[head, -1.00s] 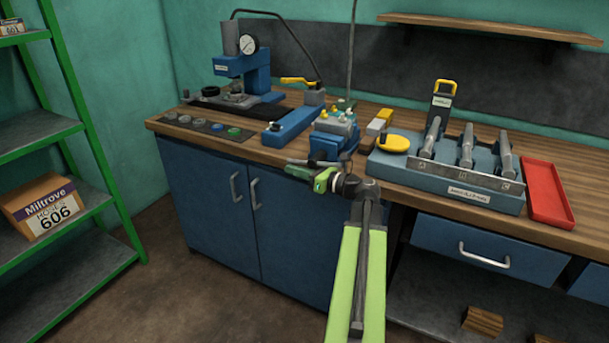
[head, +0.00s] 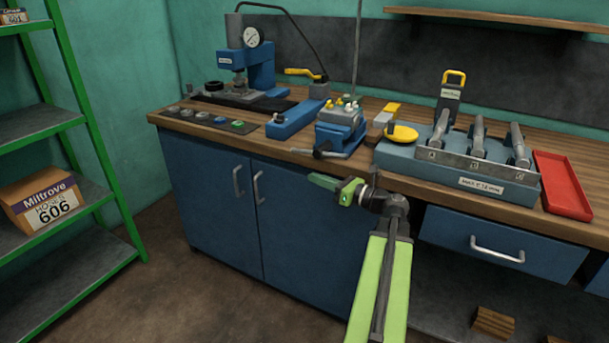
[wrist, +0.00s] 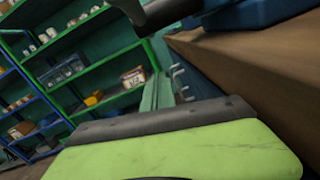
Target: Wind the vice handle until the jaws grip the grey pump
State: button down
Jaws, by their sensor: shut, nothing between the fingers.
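The blue vice (head: 337,140) stands at the front edge of the bench. The grey pump (head: 340,114), with yellow-topped fittings, sits between its jaws. I cannot tell whether the jaws touch it. The dark vice handle (head: 320,152) lies roughly crosswise at the front of the vice. My green gripper (head: 318,181) is shut and empty, below and in front of the handle and apart from it. In the wrist view, part of the dark handle (wrist: 168,12) shows at the top, with part of the blue vice (wrist: 250,14) to its right.
A blue press with a dial gauge (head: 260,65) stands at the back left. A yellow-handled blue fixture (head: 293,120) is left of the vice. A yellow disc (head: 403,133), grey-blue rack (head: 462,180) and red tray (head: 563,185) are right. Free floor lies before the blue cabinet (head: 212,190).

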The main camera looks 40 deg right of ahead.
jog(key=v, duration=0.5)
jog(key=m+t+h+b, duration=0.1)
jog(key=m+t+b, duration=0.1)
jog(key=t+b, duration=0.8)
send_near(294, 152)
jog(key=w+g+b, duration=0.3)
jog(key=r+p, duration=0.1)
jog(key=r, duration=0.1)
jog(key=w+r+p, duration=0.1)
jog(key=r+p, duration=0.1)
jog(key=shift+w+r, duration=0.1)
jog(key=shift+r, duration=0.05)
jog(key=r+p, duration=0.1)
jog(key=w+r+p, duration=0.1)
jog(key=r+p, duration=0.1)
jog(key=shift+w+a, duration=0.1)
jog(key=shift+a, duration=0.15)
jog(key=shift+f, duration=0.2)
jog(key=shift+a, duration=0.1)
